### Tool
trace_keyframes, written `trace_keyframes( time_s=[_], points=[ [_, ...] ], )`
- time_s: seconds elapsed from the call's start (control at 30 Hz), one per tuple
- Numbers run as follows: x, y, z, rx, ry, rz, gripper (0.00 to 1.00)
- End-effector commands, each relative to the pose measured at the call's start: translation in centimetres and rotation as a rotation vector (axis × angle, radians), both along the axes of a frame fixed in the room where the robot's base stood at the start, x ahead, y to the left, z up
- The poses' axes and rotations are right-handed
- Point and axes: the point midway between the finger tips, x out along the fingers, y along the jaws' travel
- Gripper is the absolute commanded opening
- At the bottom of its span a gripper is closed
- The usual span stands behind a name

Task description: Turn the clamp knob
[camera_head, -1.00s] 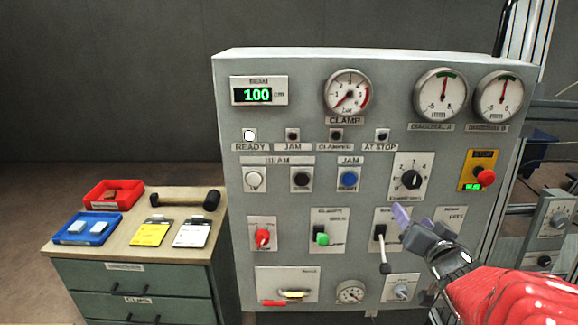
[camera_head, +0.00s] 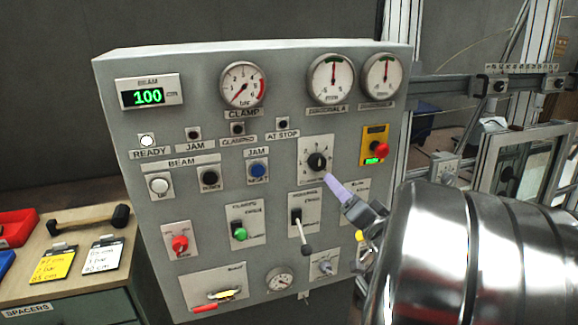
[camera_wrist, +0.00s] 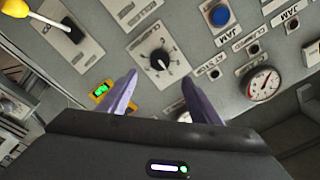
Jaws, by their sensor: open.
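The black clamp knob (camera_head: 317,161) sits on a white dial plate at the right of the grey control panel (camera_head: 120,100). In the wrist view the knob (camera_wrist: 160,59) shows with its white pointer line, just beyond the gap between my fingers. My gripper (camera_head: 330,180) has pale purple fingers, close to the knob at its lower right in the head view. In the wrist view my gripper (camera_wrist: 159,78) is open, with one finger to each side and nothing between them. Whether the fingertips touch the plate cannot be told.
The clamp gauge (camera_head: 243,84) reads low. A red emergency button (camera_head: 381,150) on a yellow plate is right of the knob. A blue jam button (camera_head: 258,170) is to its left. A lever (camera_head: 303,235) sticks out below. A cabinet with a mallet (camera_head: 90,220) stands at left.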

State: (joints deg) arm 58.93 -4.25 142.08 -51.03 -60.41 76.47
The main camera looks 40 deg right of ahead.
Motion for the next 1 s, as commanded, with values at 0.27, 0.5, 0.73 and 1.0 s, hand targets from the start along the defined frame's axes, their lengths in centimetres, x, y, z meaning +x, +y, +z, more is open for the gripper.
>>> trace_keyframes(
  time_s=[0.27,0.5,0.73,1.0],
  points=[
    [3.8,-0.9,-0.1,0.001,0.001,0.004,0.57],
    [7.3,-1.9,-0.1,0.000,0.001,0.004,0.57],
    [10.5,-2.9,-0.1,0.000,0.001,0.003,0.57],
    [12.3,-3.5,-0.1,-0.001,0.002,0.001,0.57]
  ],
)
